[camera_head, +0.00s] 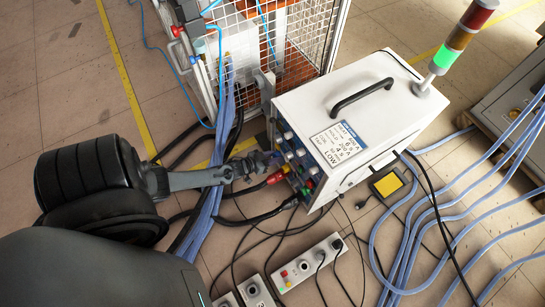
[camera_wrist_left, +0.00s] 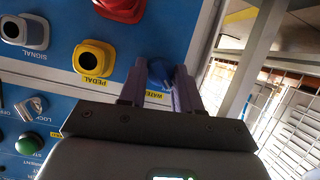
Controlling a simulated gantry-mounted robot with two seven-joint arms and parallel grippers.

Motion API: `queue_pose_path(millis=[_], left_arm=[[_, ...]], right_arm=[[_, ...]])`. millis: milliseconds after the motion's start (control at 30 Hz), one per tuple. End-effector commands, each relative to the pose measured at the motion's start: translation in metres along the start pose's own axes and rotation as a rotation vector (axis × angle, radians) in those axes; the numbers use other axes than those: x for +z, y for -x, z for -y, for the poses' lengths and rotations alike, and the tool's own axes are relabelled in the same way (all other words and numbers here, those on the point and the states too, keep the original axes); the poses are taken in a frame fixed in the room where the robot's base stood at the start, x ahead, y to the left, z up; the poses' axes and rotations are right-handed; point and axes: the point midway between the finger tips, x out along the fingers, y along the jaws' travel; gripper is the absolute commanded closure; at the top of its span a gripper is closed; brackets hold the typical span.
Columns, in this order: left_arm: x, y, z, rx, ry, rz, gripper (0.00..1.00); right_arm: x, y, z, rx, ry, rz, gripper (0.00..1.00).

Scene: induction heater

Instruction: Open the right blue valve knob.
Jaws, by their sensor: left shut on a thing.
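The heater (camera_head: 340,110) is a white box with a blue front panel. In the left wrist view, a blue knob (camera_wrist_left: 160,72) sits at the panel's edge, beside a yellow label that reads WATER. My left gripper (camera_wrist_left: 160,85) is shut on this knob, one finger on each side, partly hiding it. In the head view, my left gripper (camera_head: 268,162) reaches from the left to the heater's front panel, and the knob between its fingers is hidden. My right gripper is not in view.
Beside the knob are a yellow PEDAL socket (camera_wrist_left: 94,60), a SIGNAL socket (camera_wrist_left: 25,32) and a red connector (camera_wrist_left: 122,8). A wire cage (camera_head: 275,40) stands behind. Blue hoses (camera_head: 215,170) and black cables run under my left arm. A socket strip (camera_head: 305,268) lies on the floor.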

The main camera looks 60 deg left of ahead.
Motion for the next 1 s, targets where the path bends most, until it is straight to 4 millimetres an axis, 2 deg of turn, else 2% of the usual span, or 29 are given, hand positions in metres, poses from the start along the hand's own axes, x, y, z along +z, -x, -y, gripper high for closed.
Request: queue_pose_path(millis=[367,667,1000], left_arm=[[0.0009,0.0006,-0.0018,-0.072,-0.167,-0.006,0.98],[0.0037,-0.0003,-0.0036,-0.175,-0.421,-0.018,0.98],[0.0065,-0.0012,-0.0046,-0.297,-0.722,-0.034,0.98]], right_arm=[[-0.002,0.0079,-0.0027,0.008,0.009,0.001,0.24],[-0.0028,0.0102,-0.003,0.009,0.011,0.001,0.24],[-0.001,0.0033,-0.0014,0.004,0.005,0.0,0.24]])
